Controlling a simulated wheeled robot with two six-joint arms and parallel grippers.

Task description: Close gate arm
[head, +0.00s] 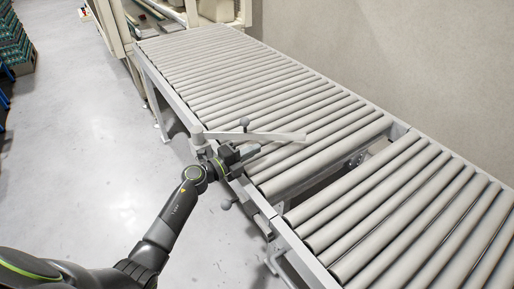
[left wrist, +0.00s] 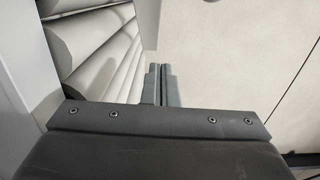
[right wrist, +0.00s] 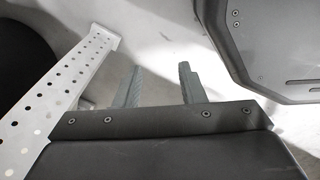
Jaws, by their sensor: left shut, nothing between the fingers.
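The gate arm (head: 278,137) is a pale flat bar that reaches from a rounded post (head: 197,134) at the conveyor's near edge out over the rollers. My left gripper (head: 252,151) is shut and empty, just on the near side of the bar; whether it touches the bar I cannot tell. Its closed fingers show in the left wrist view (left wrist: 158,84), with rollers to their left. My right gripper (right wrist: 160,86) is open and empty in the right wrist view. It is outside the head view.
The roller conveyor (head: 230,75) runs from back left to front right, with a gap between two sections (head: 330,188). A perforated metal strut (right wrist: 62,88) stands left of my right gripper.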

